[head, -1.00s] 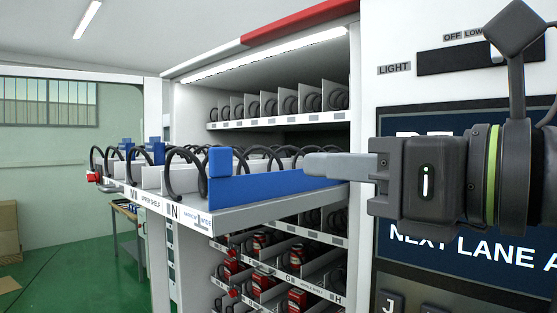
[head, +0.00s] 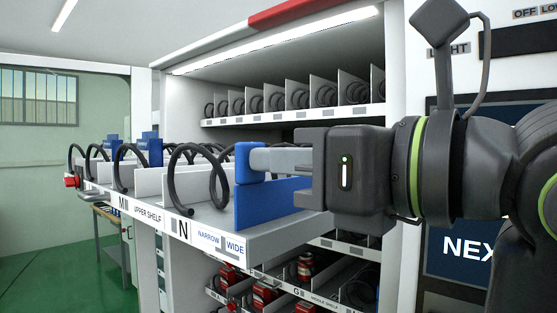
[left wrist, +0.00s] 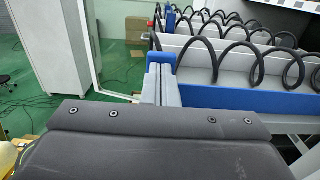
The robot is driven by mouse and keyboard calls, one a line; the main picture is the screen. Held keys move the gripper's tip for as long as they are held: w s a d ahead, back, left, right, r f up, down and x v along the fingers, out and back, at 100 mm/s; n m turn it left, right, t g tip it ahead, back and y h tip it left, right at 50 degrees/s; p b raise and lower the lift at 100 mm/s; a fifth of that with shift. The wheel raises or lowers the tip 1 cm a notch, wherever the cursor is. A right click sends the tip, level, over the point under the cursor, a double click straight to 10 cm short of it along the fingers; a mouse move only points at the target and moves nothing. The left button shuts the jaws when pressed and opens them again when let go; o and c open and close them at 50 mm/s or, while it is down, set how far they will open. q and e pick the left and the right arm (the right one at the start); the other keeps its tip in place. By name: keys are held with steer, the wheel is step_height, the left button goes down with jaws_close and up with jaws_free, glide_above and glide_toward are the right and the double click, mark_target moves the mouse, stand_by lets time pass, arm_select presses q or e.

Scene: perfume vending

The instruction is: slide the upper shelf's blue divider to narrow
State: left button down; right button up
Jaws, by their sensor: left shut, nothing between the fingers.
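The upper shelf (head: 150,207) is pulled out of the machine. Its blue divider (head: 272,200) stands upright at the near end, with its front edge above the WIDE end of the NARROW/WIDE label (head: 218,243). A raised blue tab (head: 249,163) tops its front end. My left gripper (head: 258,162) is shut and empty, its fingertips at the tab's right side, seemingly touching it. In the left wrist view the closed fingers (left wrist: 161,75) reach the tab, and the blue divider (left wrist: 240,102) runs off to the right. My right gripper is not in view.
Black spiral coils (head: 190,175) and white dividers fill the shelf left of the blue divider. A middle shelf (head: 290,287) with red bottles lies below. The machine's front panel (head: 455,270) is behind my arm on the right.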

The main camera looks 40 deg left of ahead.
mark_target(251, 184)
arm_select(q)
steer(key=a+p, duration=0.2)
steer(key=a, duration=0.1)
steer(key=shift+w+a+r, duration=0.1)
steer(key=shift+a+r, duration=0.05)
steer(key=shift+a, duration=0.25)
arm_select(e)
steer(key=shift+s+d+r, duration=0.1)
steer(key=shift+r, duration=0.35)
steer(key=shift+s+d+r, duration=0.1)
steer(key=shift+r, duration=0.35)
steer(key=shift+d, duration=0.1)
